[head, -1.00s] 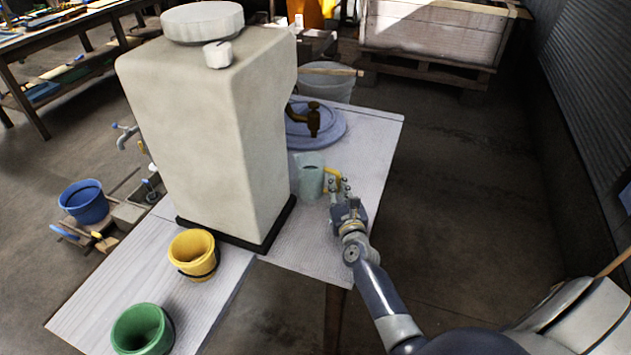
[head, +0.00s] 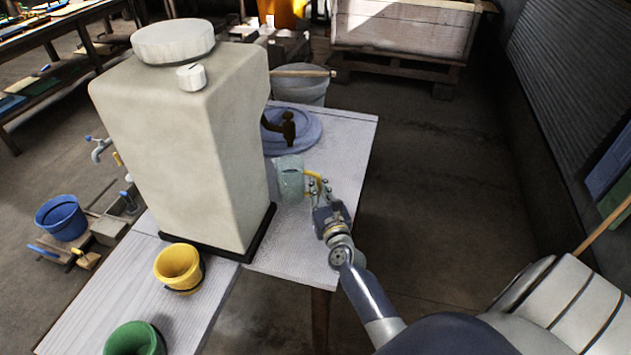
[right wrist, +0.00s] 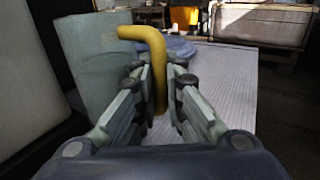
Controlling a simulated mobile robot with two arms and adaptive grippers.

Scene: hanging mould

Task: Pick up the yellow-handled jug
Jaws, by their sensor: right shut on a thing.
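The jug (head: 289,180) is pale, translucent green with a yellow handle (head: 314,176). It is at the white tabletop, right of the big cream tank, and looks roughly upright. I cannot tell whether its base touches the tabletop. My right gripper (head: 319,187) is at the jug's right side, shut on the handle. In the right wrist view, the yellow handle (right wrist: 157,70) runs between the two fingers (right wrist: 157,95), and the jug's body (right wrist: 97,62) stands to the left. My left gripper is not in view.
The cream tank (head: 180,150) stands close left of the jug. A brown tap (head: 288,128) and a blue round lid (head: 305,133) are just behind it. Yellow (head: 180,268) and green (head: 135,340) buckets stand at front left. The tabletop (head: 340,150) is clear behind the gripper.

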